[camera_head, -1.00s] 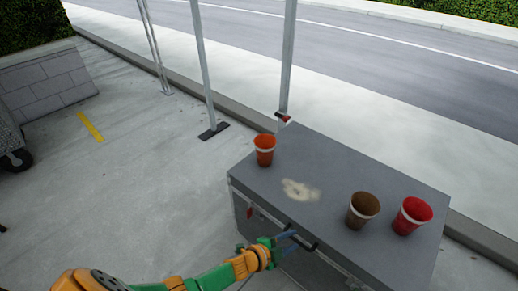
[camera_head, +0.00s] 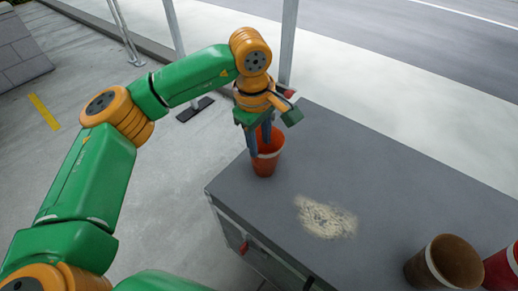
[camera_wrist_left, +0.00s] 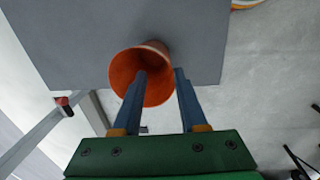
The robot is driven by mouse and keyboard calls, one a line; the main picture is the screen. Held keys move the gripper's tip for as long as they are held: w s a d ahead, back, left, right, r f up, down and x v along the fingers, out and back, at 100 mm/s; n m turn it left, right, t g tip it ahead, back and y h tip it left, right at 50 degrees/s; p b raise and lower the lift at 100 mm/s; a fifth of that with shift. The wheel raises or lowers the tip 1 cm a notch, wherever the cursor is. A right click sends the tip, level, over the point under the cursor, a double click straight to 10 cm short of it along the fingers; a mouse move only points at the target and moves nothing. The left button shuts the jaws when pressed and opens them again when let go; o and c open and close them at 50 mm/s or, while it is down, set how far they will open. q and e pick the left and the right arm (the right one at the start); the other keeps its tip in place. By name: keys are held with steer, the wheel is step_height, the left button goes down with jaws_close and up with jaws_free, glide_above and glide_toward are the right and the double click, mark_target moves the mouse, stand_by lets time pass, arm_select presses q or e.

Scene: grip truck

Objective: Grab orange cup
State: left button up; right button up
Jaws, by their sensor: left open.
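The orange cup (camera_head: 267,160) stands upright near the left corner of the grey case top (camera_head: 350,190). My left gripper (camera_head: 260,146) comes down from above at the cup. Its blue fingers are open, and the cup's wall lies between them. In the left wrist view, one finger of the gripper (camera_wrist_left: 160,78) reaches into the mouth of the orange cup (camera_wrist_left: 125,70) and the other is outside its wall. I cannot tell whether either finger touches it. My right gripper is not in view.
A brown cup (camera_head: 445,263) and a red cup (camera_head: 503,268) stand at the case's right end. A pale worn patch (camera_head: 325,217) marks the middle of the top. Metal posts (camera_head: 288,45) rise behind the case.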

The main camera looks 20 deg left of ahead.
mark_target(261, 163)
arm_select(q)
steer(key=f, duration=0.7)
steer(key=shift+s+d, duration=0.15)
steer(key=shift+s, duration=0.05)
jaws_close()
